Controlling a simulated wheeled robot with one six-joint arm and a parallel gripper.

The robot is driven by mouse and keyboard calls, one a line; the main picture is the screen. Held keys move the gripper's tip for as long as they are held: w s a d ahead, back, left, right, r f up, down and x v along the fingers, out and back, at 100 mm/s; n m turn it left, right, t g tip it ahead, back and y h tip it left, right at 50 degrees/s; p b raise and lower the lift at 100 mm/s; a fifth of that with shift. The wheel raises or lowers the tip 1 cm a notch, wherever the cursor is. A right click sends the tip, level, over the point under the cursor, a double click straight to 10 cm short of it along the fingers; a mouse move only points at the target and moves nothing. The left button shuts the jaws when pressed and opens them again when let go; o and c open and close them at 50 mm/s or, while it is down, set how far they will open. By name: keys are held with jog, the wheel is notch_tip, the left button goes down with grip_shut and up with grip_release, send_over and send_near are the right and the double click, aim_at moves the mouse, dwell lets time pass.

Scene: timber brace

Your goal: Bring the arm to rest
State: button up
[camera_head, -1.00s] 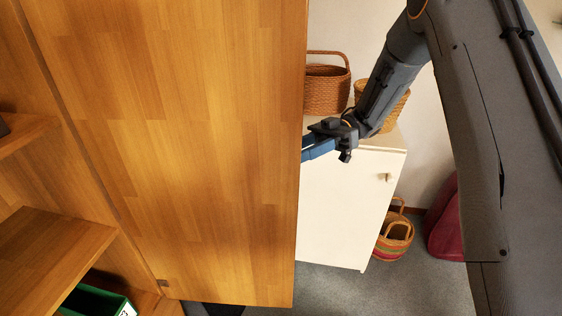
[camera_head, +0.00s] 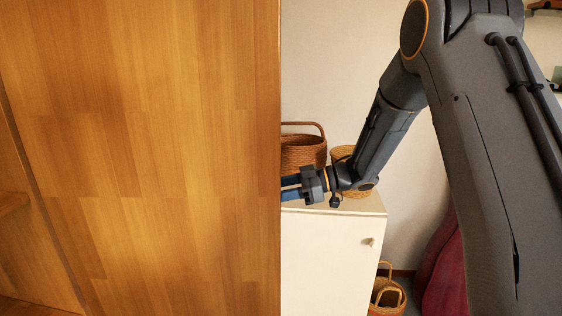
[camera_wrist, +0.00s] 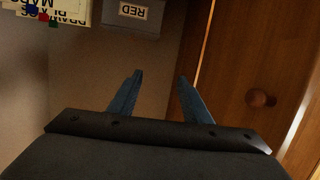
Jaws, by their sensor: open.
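My gripper (camera_head: 290,189) is at the right edge of the large wooden door panel (camera_head: 150,140) in the head view, its blue fingers pointing left and their tips partly hidden by the panel's edge. In the wrist view the two blue fingers (camera_wrist: 154,92) stand apart with nothing between them. Whether the fingers touch the panel, I cannot tell. My arm bends down from the upper right to the gripper.
A white cabinet (camera_head: 325,260) stands below my gripper, with two wicker baskets (camera_head: 303,152) on top. A striped basket (camera_head: 386,298) and a dark red object (camera_head: 442,270) are lower right. The wrist view shows a box labelled RED (camera_wrist: 133,14) and a wooden surface with a round knob (camera_wrist: 259,98).

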jog(key=w+d+m+t+h, duration=0.5)
jog(key=w+d+m+t, duration=0.15)
jog(key=w+t, duration=0.2)
jog(key=s+d+f+m+h, duration=0.1)
jog(key=s+d+m+h, duration=0.1)
jog(key=d+m+h, duration=0.3)
jog(key=s+d+f+h, duration=0.2)
jog(key=s+d+h, duration=0.1)
jog(key=d, duration=0.4)
jog(key=s+d+f+m+g+h, duration=0.2)
jog(key=s+d, duration=0.1)
jog(key=s, duration=0.4)
jog(key=s+d+f+m+g+h, duration=0.1)
jog(key=s+d+f+m+g, duration=0.15)
jog(key=s, duration=0.55)
jog(key=s+a+f+m+g, duration=0.1)
jog(key=s+g, duration=0.3)
jog(key=s, duration=1.2)
jog(key=shift+s+f+m+y, duration=0.2)
jog(key=shift+f+m+y, duration=0.1)
jog(key=shift+f+m, duration=0.3)
jog(key=shift+a, duration=0.1)
